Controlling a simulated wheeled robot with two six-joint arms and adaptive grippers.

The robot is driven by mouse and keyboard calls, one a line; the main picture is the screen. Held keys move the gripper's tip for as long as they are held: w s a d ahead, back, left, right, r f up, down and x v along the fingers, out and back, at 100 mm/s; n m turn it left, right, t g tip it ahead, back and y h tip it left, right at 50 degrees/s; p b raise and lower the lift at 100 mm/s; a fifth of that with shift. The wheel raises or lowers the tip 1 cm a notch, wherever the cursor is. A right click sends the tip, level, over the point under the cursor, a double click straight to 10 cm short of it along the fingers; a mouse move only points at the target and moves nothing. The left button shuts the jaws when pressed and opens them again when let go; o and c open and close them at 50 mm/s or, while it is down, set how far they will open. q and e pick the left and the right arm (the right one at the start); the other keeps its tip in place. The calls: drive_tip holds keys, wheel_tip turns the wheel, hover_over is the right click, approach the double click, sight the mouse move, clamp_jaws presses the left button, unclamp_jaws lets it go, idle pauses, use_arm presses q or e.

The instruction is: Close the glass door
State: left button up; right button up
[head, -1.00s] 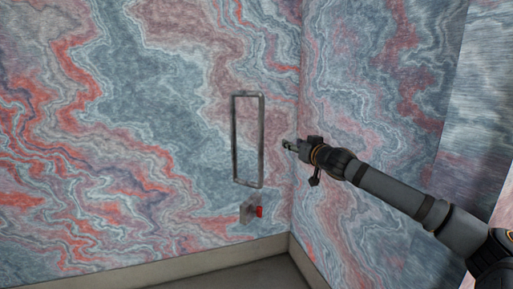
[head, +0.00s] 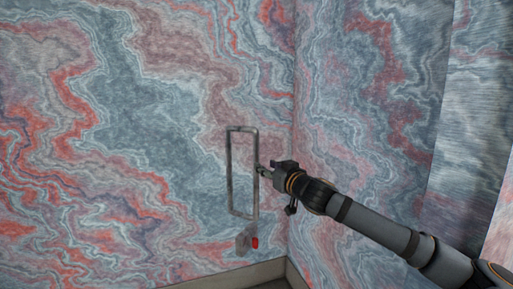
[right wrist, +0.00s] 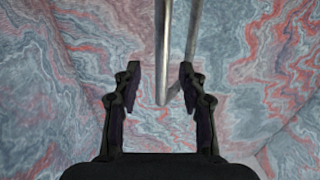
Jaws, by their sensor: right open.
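The glass door is see-through, and I cannot make out its edges or how far it stands open. Its tall rectangular metal handle (head: 230,172) shows in the middle of the head view. My right gripper (head: 262,170) is at the handle's right upright bar, around mid-height. In the right wrist view the handle's bars (right wrist: 163,50) run down between the spread fingers of that gripper (right wrist: 160,76). The fingers are open, with gaps to the bars; I cannot tell contact. My left gripper is not in view.
Red and blue marbled walls (head: 130,90) meet in a corner behind the handle. A pale skirting (head: 240,275) runs along the wall's foot.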

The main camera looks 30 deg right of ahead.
drive_tip(key=w+p, duration=0.2)
drive_tip(key=p, duration=0.1)
drive_tip(key=shift+r, duration=0.25)
drive_tip(key=w+p, duration=0.2)
drive_tip(key=w, duration=0.1)
drive_tip(key=w+p, duration=0.1)
drive_tip(key=w, duration=0.1)
drive_tip(key=shift+w+d+f, duration=0.15)
drive_tip(key=shift+d+f, duration=0.1)
drive_tip(key=shift+f, duration=0.15)
drive_tip(key=shift+c, duration=0.5)
clamp_jaws()
